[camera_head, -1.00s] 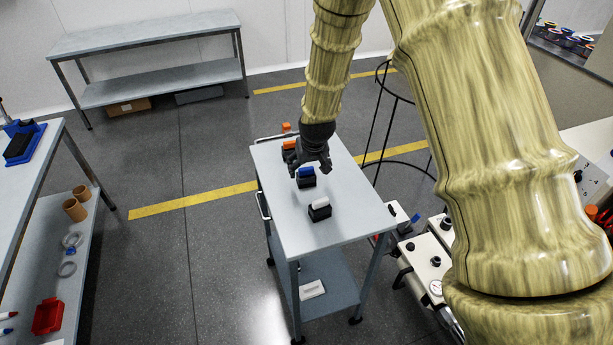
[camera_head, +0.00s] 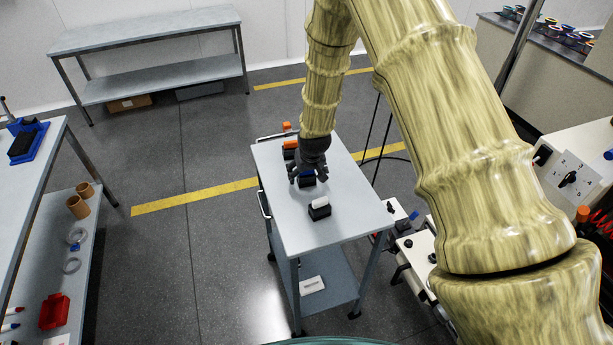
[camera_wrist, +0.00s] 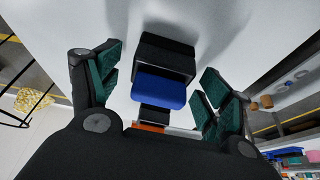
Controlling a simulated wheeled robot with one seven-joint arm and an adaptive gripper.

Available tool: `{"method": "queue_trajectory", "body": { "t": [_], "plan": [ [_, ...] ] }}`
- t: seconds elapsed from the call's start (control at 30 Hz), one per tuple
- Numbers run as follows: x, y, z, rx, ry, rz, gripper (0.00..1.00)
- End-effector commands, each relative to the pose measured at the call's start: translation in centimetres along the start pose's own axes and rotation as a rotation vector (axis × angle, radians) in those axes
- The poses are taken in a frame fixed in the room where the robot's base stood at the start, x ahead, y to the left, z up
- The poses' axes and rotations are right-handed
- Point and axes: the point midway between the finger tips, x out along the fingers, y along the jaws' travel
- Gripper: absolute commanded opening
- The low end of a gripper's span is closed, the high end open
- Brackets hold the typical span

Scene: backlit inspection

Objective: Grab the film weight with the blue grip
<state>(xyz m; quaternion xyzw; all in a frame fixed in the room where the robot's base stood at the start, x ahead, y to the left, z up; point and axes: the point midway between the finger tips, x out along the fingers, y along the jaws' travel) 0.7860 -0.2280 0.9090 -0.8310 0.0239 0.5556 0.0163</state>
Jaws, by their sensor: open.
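The film weight with the blue grip (camera_wrist: 158,90) has a black body and shows between my finger pads in the wrist view. In the head view its blue part (camera_head: 308,183) shows just under my gripper (camera_head: 308,177), which hides most of it. My gripper (camera_wrist: 160,88) is open, with one green-padded finger on each side of the weight. I see gaps between the pads and the weight. A weight with a white grip (camera_head: 320,208) stands nearer on the trolley top. A weight with an orange grip (camera_head: 290,146) stands behind my gripper.
The grey trolley top (camera_head: 345,220) is bare around the weights. Another orange item (camera_head: 287,127) shows at the trolley's far end. A bench with a blue holder (camera_head: 28,140) stands at left. White equipment (camera_head: 418,258) stands close to the trolley's right side.

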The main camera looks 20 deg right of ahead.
Motion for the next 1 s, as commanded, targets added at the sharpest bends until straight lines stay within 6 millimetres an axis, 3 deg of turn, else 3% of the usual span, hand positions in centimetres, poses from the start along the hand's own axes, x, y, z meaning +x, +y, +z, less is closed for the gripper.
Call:
{"method": "queue_trajectory", "body": {
  "t": [0.17,0.5,0.8,1.0],
  "plan": [
    [0.0,0.0,0.0,0.0,0.0,0.0,0.75],
    [0.0,0.0,0.0,0.0,0.0,0.0,0.14],
    [-0.2,0.0,-0.2,0.0,0.002,0.0,0.14],
    [-1.4,0.0,-0.7,0.0,0.003,0.0,0.14]
  ]
}}
